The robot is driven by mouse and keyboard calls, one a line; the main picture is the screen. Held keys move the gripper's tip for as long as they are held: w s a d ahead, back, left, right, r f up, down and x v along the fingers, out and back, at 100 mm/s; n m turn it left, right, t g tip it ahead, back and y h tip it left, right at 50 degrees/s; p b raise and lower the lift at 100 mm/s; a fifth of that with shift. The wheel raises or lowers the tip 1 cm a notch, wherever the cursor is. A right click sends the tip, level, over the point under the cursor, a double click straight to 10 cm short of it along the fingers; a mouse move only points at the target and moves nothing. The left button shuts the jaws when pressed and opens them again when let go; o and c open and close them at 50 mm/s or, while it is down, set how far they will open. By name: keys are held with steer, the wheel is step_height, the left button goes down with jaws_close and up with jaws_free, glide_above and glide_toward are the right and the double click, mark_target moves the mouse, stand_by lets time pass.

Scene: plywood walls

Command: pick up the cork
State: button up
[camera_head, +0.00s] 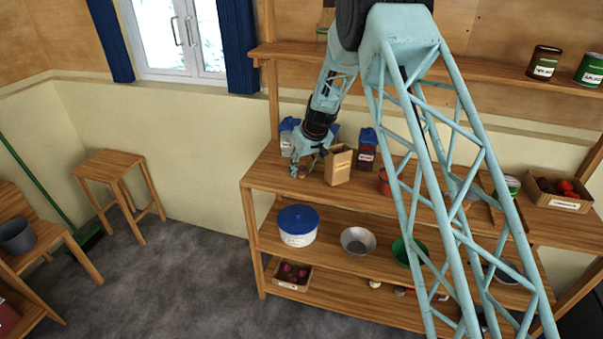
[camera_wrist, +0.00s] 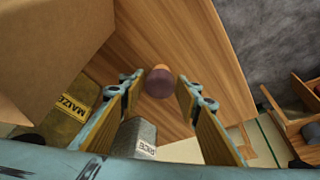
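The cork (camera_wrist: 159,82) appears as a small rounded thing, dark purplish-brown with an orange-tan edge at the top. It is on the wooden shelf board, ahead of my fingertips and between them in the wrist view. My gripper (camera_wrist: 158,88) is open, with a visible gap between each finger and the cork.
A cardboard box (camera_head: 339,166) stands close to the right of my gripper. Bags labelled MAIZE (camera_wrist: 70,108) and RICE (camera_wrist: 139,138) stand nearby. The shelf's edge is close. A lidded white bucket (camera_head: 298,226) and a metal bowl (camera_head: 358,241) are on the shelf below.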

mark_target(302, 169)
steer(key=c, duration=0.4)
steer(key=shift+r, duration=0.15)
steer(key=shift+r, duration=1.7)
steer(key=shift+s+d, duration=0.5)
steer(key=shift+s, duration=0.4)
steer(key=s+d, duration=0.2)
steer(key=s, duration=0.2)
steer(key=s+d+r+b, duration=0.1)
steer(key=s+d, duration=0.1)
steer(key=s, duration=0.2)
steer(key=s+d+b, duration=0.1)
steer(key=s+d, duration=0.1)
steer(key=s, duration=0.2)
steer(key=shift+s+r, duration=0.15)
steer(key=shift+s, duration=0.1)
steer(key=shift+d, duration=0.1)
steer(key=shift+r, duration=0.1)
